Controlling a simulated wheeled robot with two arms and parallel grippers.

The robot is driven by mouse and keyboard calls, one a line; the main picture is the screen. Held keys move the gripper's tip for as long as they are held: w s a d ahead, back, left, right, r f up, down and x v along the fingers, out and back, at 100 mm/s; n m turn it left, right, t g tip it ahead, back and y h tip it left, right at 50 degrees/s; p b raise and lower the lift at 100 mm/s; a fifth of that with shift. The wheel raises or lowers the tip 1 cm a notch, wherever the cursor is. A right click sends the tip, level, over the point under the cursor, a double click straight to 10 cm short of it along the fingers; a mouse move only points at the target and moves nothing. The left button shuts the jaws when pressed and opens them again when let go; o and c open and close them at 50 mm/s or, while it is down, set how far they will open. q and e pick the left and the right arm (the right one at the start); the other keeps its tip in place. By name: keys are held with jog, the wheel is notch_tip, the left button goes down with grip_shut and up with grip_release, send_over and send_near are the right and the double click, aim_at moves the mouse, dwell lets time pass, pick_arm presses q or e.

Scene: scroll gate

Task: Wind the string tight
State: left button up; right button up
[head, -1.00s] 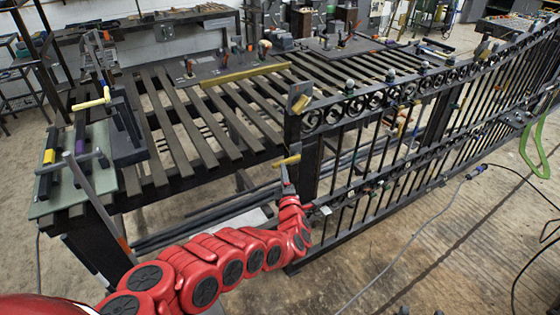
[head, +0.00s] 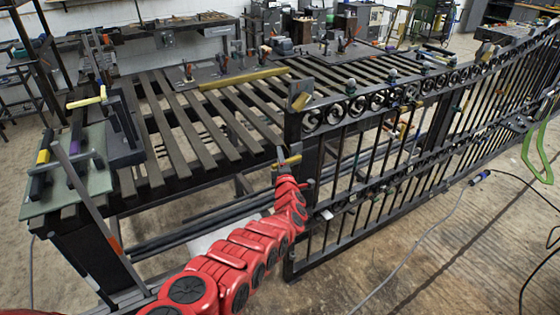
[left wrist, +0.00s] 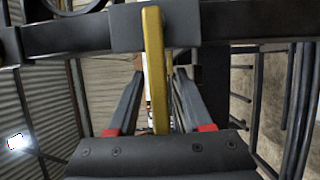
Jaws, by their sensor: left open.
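A gold-yellow bar handle (head: 287,161) sits at the dark end post (head: 311,165) of the black metal gate. In the left wrist view the handle (left wrist: 154,60) runs upright through the middle, in line with the gap between my fingers. No string can be made out. My right gripper is not in view.
A slatted metal workbench (head: 187,125) stands behind and left of the gate. A grey cable (head: 415,240) runs over the floor at right. The floor in front of the gate is mostly clear.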

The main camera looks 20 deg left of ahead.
pick_arm(q)
grip_shut()
dwell(1.4)
